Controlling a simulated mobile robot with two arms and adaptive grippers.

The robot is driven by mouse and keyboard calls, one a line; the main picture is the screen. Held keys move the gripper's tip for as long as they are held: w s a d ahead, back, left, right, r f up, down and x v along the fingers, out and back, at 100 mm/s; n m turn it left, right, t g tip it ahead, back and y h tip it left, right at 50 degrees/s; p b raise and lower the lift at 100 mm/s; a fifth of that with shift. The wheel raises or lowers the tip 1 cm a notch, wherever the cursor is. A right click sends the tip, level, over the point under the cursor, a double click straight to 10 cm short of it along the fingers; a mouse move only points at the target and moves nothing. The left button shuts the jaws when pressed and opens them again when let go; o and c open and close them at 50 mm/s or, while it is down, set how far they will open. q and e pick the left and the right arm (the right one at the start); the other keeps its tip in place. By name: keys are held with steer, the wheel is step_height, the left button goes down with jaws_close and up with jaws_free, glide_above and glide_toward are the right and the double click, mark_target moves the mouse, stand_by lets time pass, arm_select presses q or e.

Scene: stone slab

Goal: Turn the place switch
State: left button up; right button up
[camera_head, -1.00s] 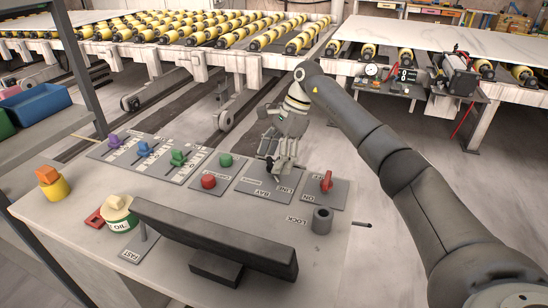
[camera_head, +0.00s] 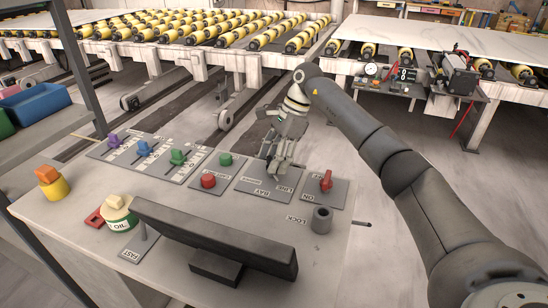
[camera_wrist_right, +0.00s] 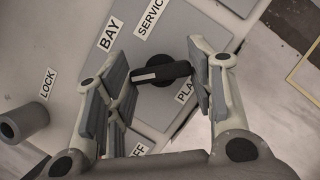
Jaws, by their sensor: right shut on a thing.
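The place switch is a black knob with a white stripe (camera_wrist_right: 160,73) on a grey plate, seen in the right wrist view. Labels BAY, SERVICE and one beginning PLA, partly hidden, lie around it. Its striped end points left, to the left finger. My right gripper (camera_wrist_right: 162,85) has one finger on each side of the knob, shut on it. In the head view my right gripper (camera_head: 278,165) is down over the grey switch plate (camera_head: 258,187) and hides the knob. My left gripper is not in view.
A red switch (camera_head: 327,182) stands right of the gripper; a grey LOCK cylinder (camera_head: 322,219) is nearer. Red (camera_head: 208,181) and green (camera_head: 226,160) buttons and coloured levers (camera_head: 177,157) stand left. A dark bar (camera_head: 215,236) crosses the front. An oil can (camera_head: 117,215) is at left.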

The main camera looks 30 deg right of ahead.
steer(key=m, duration=0.2)
steer(key=m+t, duration=0.1)
steer(key=m, duration=0.1)
steer(key=shift+s+t+h, duration=0.15)
steer(key=shift+t+h, duration=0.15)
steer(key=m, duration=0.2)
steer(key=m+t, duration=0.1)
steer(key=m, duration=0.2)
steer(key=shift+a+t+h+p, duration=0.1)
steer(key=shift+t+h+p, duration=0.2)
steer(key=shift+h+p, duration=0.1)
steer(key=m+h, duration=0.1)
steer(key=m, duration=0.4)
steer(key=shift+s+a+t+h, duration=0.1)
steer(key=shift+a+t+h, duration=0.05)
steer(key=shift+t+h, duration=0.25)
steer(key=shift+m+h+b, duration=0.55)
steer(key=shift+m+h, duration=0.15)
steer(key=shift+m, duration=1)
steer(key=o, duration=1)
steer(key=v, duration=1.2)
steer(key=shift+a, duration=0.1)
